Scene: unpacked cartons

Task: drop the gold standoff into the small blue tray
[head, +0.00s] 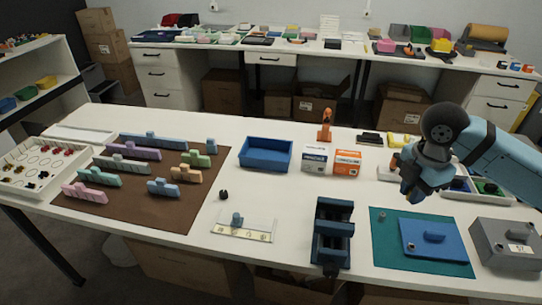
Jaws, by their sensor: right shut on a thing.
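My right gripper (412,196) is shut, pointing down above the right half of the white table. What it holds is too small and hidden to make out. I cannot pick out a gold standoff anywhere in the head view. An open blue tray (265,164) stands at the middle back of the table, left of the gripper and apart from it; its visible floor looks empty. A smaller blue bin (460,186) sits partly behind my right arm, in a white holder beside a green bin (490,188). I cannot tell which is the small blue tray. My left gripper is not in view.
White and orange boxes (346,163) stand between the open blue tray and my right gripper. A dark blue vise-like fixture (332,235) and a green mat (390,245) with a blue plate (433,240) lie in front. Coloured blocks stand on a brown mat (130,210) at left.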

